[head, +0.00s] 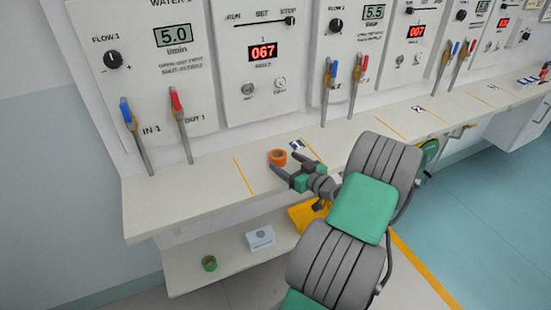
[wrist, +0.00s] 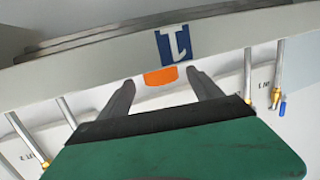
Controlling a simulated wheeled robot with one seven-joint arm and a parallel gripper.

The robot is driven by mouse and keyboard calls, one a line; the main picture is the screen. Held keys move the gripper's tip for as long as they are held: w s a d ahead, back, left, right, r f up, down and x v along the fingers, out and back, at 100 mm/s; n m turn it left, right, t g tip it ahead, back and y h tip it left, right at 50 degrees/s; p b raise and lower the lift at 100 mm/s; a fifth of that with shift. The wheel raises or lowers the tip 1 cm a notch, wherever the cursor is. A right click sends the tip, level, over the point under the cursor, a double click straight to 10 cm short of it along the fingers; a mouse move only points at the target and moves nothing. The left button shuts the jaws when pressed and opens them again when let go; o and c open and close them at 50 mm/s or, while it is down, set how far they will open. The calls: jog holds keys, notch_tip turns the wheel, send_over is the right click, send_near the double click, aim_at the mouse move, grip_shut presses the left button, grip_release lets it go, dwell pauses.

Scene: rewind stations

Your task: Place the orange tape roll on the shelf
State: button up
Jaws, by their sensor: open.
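The orange tape roll (head: 277,157) lies on the long white bench (head: 190,190), just left of the blue number 1 label. My gripper (head: 289,168) is at the bench, close to the roll on its near right side. In the wrist view the orange roll (wrist: 160,76) shows between and beyond the two spread fingertips (wrist: 160,82), partly cut off by the bench edge or my gripper body. I cannot tell whether a finger touches it.
A yellow item (head: 306,215) lies on the lower shelf, partly behind my arm. Red and blue valve handles (head: 177,100) on hoses stand along the back of the bench, below control panels. The blue floor at right (head: 480,210) is clear.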

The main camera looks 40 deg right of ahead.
jog(key=s, duration=0.5)
jog(key=shift+a+r, duration=0.2)
jog(key=shift+r, duration=0.15)
dwell(0.7)
dwell(1.0)
